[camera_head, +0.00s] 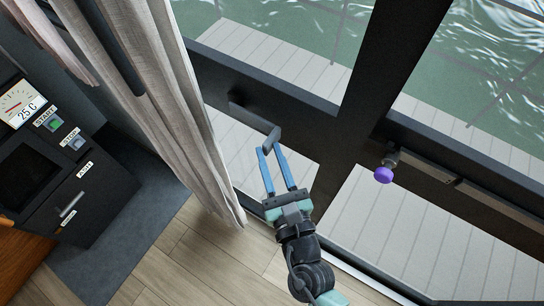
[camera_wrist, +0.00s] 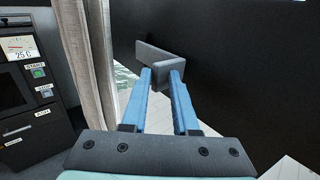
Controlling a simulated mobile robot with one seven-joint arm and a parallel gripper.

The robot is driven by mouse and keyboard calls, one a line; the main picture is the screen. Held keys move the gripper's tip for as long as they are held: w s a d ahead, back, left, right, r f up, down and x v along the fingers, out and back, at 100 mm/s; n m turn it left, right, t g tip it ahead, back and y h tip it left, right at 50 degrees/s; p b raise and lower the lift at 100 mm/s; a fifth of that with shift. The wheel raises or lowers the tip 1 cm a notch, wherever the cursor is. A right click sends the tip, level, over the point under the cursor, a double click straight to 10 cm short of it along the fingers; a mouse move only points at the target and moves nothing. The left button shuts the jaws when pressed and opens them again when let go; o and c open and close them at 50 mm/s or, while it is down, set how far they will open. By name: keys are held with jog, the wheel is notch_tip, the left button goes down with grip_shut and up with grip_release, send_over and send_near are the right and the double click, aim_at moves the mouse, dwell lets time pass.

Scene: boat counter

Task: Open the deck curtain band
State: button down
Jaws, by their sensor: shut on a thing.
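A dark grey L-shaped handle-like piece (camera_head: 248,117) sits on the dark frame of the glass door, just right of the curtain. It also shows in the wrist view (camera_wrist: 168,57). My gripper (camera_head: 269,149) has its two blue fingers at the near end of this piece, one on each side, shut on it. In the wrist view the fingertips (camera_wrist: 161,73) meet the grey end. The beige curtain (camera_head: 170,95) hangs in folds to the left, apart from the fingers. I cannot make out a separate band around the curtain.
A black machine (camera_head: 45,160) with a screen and labelled buttons stands at the left on a dark mat (camera_head: 120,225). A purple knob (camera_head: 384,174) sticks out from the door frame at right. Wood floor (camera_head: 205,265) lies below; deck and water show through the glass.

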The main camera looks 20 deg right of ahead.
jog(key=shift+w+d+r, duration=0.15)
jog(key=shift+w+r, duration=0.05)
jog(key=shift+r, duration=0.25)
jog(key=c, duration=1)
grip_release()
jog(key=o, duration=0.5)
jog(key=shift+w+d+f, duration=0.1)
jog(key=shift+w+f, duration=0.25)
jog(key=shift+w, duration=0.1)
jog(key=o, duration=0.5)
jog(key=shift+s, duration=0.15)
jog(key=shift+c, duration=0.2)
jog(key=shift+s, duration=0.1)
jog(key=shift+f, duration=0.15)
jog(key=shift+s, duration=0.3)
jog(key=s+a+b, duration=0.2)
jog(key=s+b, duration=0.1)
jog(key=s, duration=0.9)
